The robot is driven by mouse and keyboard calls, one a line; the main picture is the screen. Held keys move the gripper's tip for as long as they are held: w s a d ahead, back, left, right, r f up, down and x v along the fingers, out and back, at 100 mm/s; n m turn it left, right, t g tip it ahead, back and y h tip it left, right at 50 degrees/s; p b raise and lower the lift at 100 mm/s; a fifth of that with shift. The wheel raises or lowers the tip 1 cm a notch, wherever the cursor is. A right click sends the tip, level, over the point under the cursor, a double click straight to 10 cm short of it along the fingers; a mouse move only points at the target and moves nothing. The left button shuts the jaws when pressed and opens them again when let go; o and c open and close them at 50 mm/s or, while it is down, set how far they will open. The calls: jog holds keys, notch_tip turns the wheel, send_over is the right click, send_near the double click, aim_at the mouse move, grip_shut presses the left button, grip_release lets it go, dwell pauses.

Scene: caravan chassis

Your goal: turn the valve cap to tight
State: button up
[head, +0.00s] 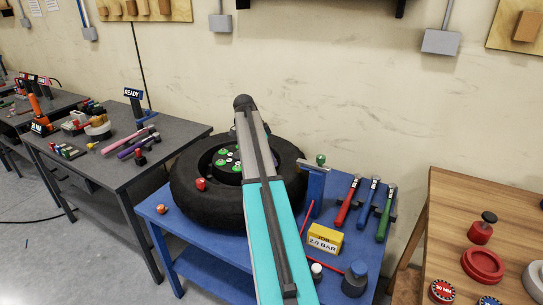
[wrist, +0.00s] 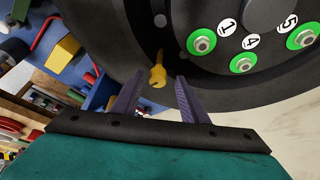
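In the wrist view a yellow valve stem with its cap (wrist: 157,76) stands out from the dark wheel (wrist: 110,25), near the rim. My gripper (wrist: 160,84) is open, with one purple-grey finger on each side of the yellow cap. Both fingers look apart from the cap, with a gap on either side. I cannot tell the cap's turn or how deep it sits between the fingers. In the head view the wheel (head: 205,217) lies on a blue table. My arm covers part of it and hides the gripper and the valve there.
The blue table (head: 190,240) also holds a yellow 2.0 BAR box (head: 325,239), several hammer-like tools (head: 367,203) and a dark blue pot (head: 355,280). A red knob (head: 201,184) is at the wheel's left. A wooden table (head: 450,215) stands at the right.

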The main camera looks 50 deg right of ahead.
jog(key=b+v, duration=0.2)
jog(key=v, duration=1.2)
jog(key=shift+b, duration=0.3)
jog(key=shift+a+f, duration=0.1)
